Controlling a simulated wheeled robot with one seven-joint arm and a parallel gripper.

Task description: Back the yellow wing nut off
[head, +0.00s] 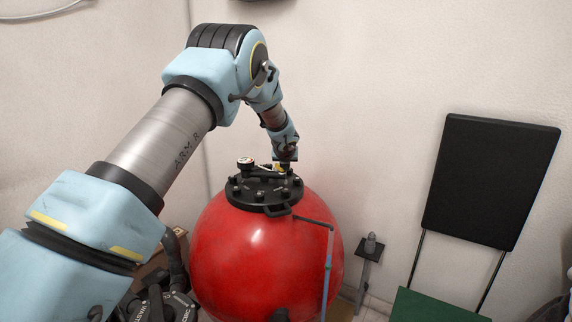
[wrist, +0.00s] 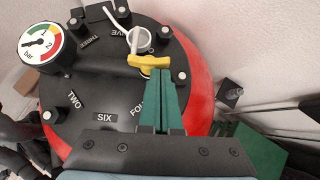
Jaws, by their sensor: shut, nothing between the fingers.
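The yellow wing nut (wrist: 149,61) sits near the edge of the black lid, beside a grey round fitting with a white cord or wire in the wrist view. In the head view only a small bit of yellow (head: 279,168) shows by the gripper. My gripper (wrist: 160,73) has green fingers that are closed together and empty. Their tips lie just below and right of the wing nut in the wrist view; I cannot tell whether they touch it. The black lid (wrist: 95,95) carries labels such as TWO, SIX and FIVE, with several bolts around its rim.
A pressure gauge (wrist: 41,44) stands up from the lid at the left. The red filter tank (head: 262,250) is under the lid, with a thin pipe at its right. A black-backed chair (head: 490,180) stands at the right, near the wall.

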